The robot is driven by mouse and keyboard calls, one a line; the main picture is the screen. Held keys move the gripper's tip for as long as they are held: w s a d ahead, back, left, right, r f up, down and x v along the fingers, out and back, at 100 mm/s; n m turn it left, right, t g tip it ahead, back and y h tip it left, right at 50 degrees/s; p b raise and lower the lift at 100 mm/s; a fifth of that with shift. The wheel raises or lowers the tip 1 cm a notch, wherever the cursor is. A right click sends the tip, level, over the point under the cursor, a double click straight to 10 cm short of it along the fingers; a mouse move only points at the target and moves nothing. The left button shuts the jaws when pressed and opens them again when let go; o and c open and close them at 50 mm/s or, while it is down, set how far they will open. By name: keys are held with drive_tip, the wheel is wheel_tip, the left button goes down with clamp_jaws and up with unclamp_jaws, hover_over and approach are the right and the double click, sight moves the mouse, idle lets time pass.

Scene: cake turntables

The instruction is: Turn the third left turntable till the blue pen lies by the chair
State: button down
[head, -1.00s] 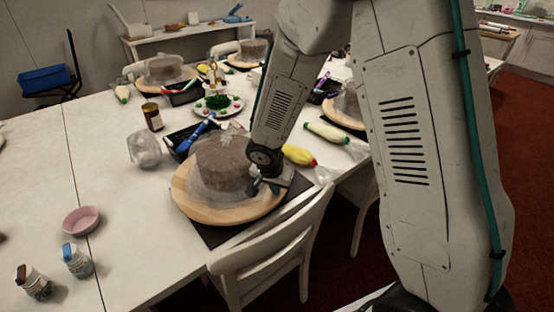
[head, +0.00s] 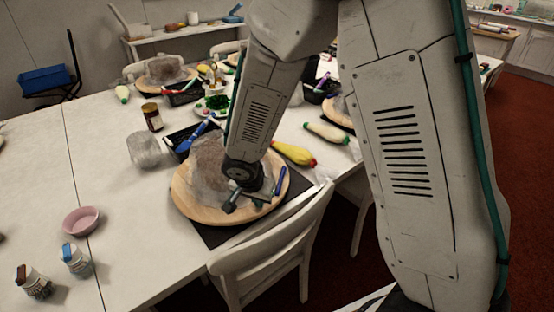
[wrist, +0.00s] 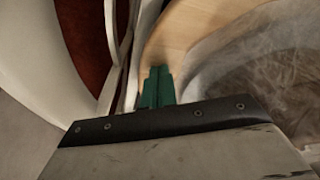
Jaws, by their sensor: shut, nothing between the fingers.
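The turntable (head: 190,207) nearest the chair is a round wooden plate bearing a brown cake under clear wrap (head: 207,160). A blue pen (head: 281,181) lies on its right rim, to the right of my gripper. The white chair (head: 272,245) stands at the table edge, at the turntable's lower right. My gripper (head: 229,207) is shut and empty, pointing down at the front rim. In the wrist view its green fingers (wrist: 157,88) are together over the wood (wrist: 178,35); I cannot tell if they touch it. My arm hides part of the cake.
A black tray with pens (head: 178,148) lies behind the turntable. A yellow piping bag (head: 293,153) and a pale one (head: 326,132) lie to the right. A wrapped clear lump (head: 144,150) and a pink bowl (head: 81,221) lie left. The white table is clear between them.

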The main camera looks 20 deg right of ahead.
sight(221, 214)
drive_tip(key=a, duration=0.5)
drive_tip(key=shift+s+a, duration=0.15)
drive_tip(key=shift+s, duration=0.15)
drive_tip(key=shift+w+a, duration=0.25)
drive_tip(key=shift+a, duration=0.75)
drive_tip(key=shift+w+a, duration=0.2)
drive_tip(key=shift+a, duration=0.75)
drive_tip(key=shift+w+a, duration=0.25)
drive_tip(key=shift+a, duration=0.75)
drive_tip(key=shift+r, duration=1.4)
